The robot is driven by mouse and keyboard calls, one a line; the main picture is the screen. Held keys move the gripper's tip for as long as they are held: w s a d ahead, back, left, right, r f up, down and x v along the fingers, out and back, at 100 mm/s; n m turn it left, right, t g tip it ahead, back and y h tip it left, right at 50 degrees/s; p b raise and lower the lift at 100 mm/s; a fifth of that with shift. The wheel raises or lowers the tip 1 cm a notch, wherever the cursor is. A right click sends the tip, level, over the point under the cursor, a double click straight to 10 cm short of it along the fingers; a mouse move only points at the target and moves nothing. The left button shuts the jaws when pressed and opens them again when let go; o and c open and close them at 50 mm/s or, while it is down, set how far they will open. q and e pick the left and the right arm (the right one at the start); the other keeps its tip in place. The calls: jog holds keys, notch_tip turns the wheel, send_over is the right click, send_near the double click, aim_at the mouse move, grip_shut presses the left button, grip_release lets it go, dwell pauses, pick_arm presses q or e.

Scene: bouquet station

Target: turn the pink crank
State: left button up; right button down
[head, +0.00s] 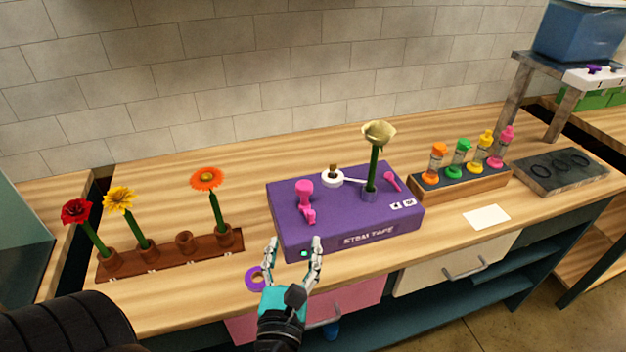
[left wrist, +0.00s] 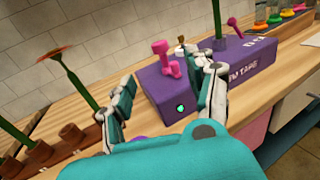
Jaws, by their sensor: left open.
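The pink crank (head: 305,194) stands on the left part of the top of the purple stem tape box (head: 345,240). Its knob hangs toward the front edge of the box. In the left wrist view the crank (left wrist: 162,55) shows just beyond the fingers, apart from them. My left gripper (head: 294,245) is open and empty in front of the box's front-left side, below the crank. A pale yellow flower (head: 378,132) stands upright in a holder on the box, with a white tape roll (head: 332,178) and a small pink lever (head: 392,182) beside it. My right gripper is not in view.
A brown rack (head: 170,258) with red, yellow and orange flowers stands left. A purple ring (head: 254,279) lies left of my gripper. A wooden holder (head: 462,188) with colored bottles and a white card (head: 487,216) are at right.

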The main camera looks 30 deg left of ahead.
aim_at(303, 191)
pick_arm(q)
jog(key=p+x, duration=0.5)
jog(key=x, duration=1.2)
jog(key=shift+w+a+p, duration=0.15)
jog(key=shift+a+p, duration=0.15)
jog(key=shift+p, duration=0.1)
jog(key=shift+c, duration=0.4)
grip_shut()
